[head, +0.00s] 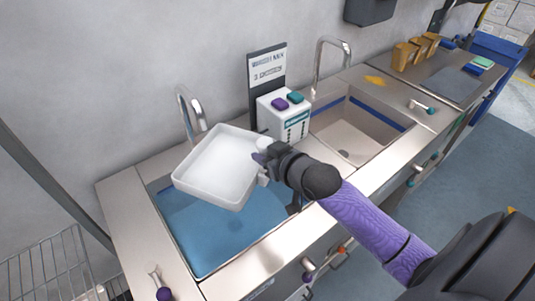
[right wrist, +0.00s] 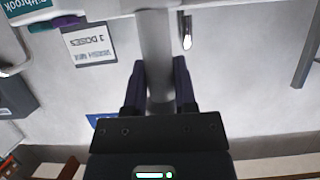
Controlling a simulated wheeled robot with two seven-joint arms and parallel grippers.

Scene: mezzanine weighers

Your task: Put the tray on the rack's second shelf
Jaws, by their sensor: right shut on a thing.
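The white square tray (head: 218,168) is held over the left sink, which has blue water in it. It is tilted a little in the head view. My right gripper (head: 264,162) is shut on the tray's right side. In the right wrist view, the fingers (right wrist: 158,80) close on a pale grey part (right wrist: 156,45), and the tray's edge (right wrist: 90,8) crosses the top. A wire rack (head: 50,268) stands at the lower left of the head view, cut off by the frame; its second shelf cannot be made out. My left gripper is not in view.
A white dispenser (head: 285,118) with purple and teal tops stands behind, between two faucets. A second, empty sink (head: 350,130) lies to the right. Brown boxes (head: 405,55) stand at the far counter. A purple-knobbed lever (head: 163,292) is at the front left counter.

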